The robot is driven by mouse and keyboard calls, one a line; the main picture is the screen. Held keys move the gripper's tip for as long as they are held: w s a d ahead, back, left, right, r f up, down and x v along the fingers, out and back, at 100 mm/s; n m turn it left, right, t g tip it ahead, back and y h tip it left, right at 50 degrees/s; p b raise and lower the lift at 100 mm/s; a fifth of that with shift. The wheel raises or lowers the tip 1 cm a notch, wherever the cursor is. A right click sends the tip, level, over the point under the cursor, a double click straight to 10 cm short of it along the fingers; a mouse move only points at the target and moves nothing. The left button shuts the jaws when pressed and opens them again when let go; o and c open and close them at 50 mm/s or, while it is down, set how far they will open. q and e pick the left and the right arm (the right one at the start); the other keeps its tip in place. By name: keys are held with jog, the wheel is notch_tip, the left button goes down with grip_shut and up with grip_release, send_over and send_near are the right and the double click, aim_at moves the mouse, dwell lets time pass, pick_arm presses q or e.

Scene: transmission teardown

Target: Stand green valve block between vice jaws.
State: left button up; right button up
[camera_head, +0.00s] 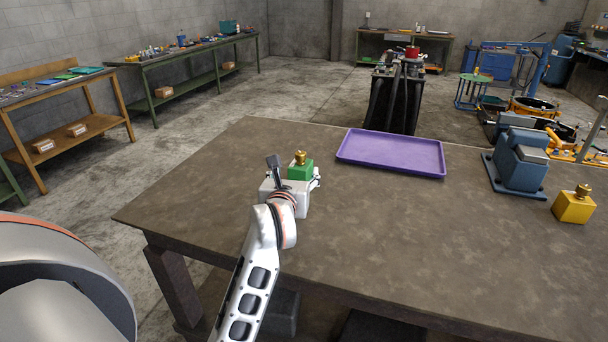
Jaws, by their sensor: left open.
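The green valve block (300,170) with a brass fitting on top is upright on the left part of the brown table. My left gripper (294,178) is open right at the block, reaching from the near side. One dark finger shows left of the block and another part shows at its right. The gripper body hides the block's lower part, so I cannot tell if a finger touches it. The blue vice (516,166) stands at the table's right. The gap between its jaws is hard to make out. My right gripper is out of view.
A purple tray (392,155), empty, lies at the table's far edge between block and vice. A yellow valve block (574,205) with a brass fitting stands right of the vice. The table's (400,250) middle and front are clear.

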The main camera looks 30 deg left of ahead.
aim_at(301, 161)
pick_arm(q)
jog(key=x, duration=0.2)
jog(key=shift+w+a, duration=0.1)
jog(key=shift+w, duration=0.2)
jog(key=p+x, duration=0.1)
jog(key=x, duration=0.3)
jog(key=shift+w+r, duration=0.1)
jog(key=shift+w+a, duration=0.2)
jog(key=shift+w, duration=0.25)
grip_shut()
